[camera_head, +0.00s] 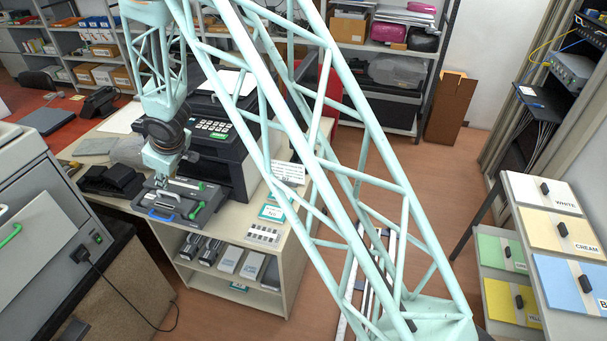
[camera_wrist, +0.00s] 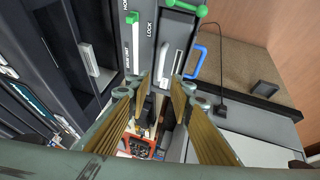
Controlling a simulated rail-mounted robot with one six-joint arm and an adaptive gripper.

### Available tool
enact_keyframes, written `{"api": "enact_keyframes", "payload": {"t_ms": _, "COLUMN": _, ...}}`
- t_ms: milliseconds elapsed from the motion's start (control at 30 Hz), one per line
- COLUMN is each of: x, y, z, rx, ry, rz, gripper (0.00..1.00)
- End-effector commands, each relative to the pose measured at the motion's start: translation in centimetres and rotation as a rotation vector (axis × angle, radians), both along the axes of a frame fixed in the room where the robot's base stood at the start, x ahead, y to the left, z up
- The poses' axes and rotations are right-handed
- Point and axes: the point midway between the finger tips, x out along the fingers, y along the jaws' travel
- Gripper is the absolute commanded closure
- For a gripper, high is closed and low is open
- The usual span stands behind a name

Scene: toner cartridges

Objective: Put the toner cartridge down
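My gripper (camera_head: 172,178) points down over a dark grey cartridge unit (camera_head: 186,208) on the cabinet top beside the black printer. In the wrist view my gripper (camera_wrist: 162,80) has its two ribbed, tan-padded fingers apart, with a visible gap between them. A pale grip bar (camera_wrist: 164,62) on the unit lies just beyond the fingertips; no finger clearly presses on it. The unit has a green lever (camera_wrist: 132,45) beside the word LOCK, another green handle (camera_wrist: 185,7) and a blue handle (camera_wrist: 197,64). I cannot tell the toner cartridge apart from the unit around it.
The black printer (camera_head: 215,145) stands close behind the unit. Several cartridges (camera_head: 230,260) lie on the cabinet's lower shelf. A black tray-like object (camera_head: 110,180) sits to the left. A large grey machine (camera_head: 40,235) stands at the left. Labelled colour drawers (camera_head: 560,235) are at the right.

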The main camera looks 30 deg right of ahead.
Motion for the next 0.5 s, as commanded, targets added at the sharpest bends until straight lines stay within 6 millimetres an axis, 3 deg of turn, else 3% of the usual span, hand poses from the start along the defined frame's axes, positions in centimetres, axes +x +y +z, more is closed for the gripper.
{"api": "enact_keyframes", "payload": {"t_ms": 233, "x": -0.5, "y": -1.5, "z": 2.3, "rx": -0.007, "ry": -0.003, "rz": -0.03, "gripper": 0.79}}
{"api": "enact_keyframes", "payload": {"t_ms": 500, "x": -2.1, "y": -4.7, "z": 7.4, "rx": -0.024, "ry": -0.006, "rz": -0.099, "gripper": 0.79}}
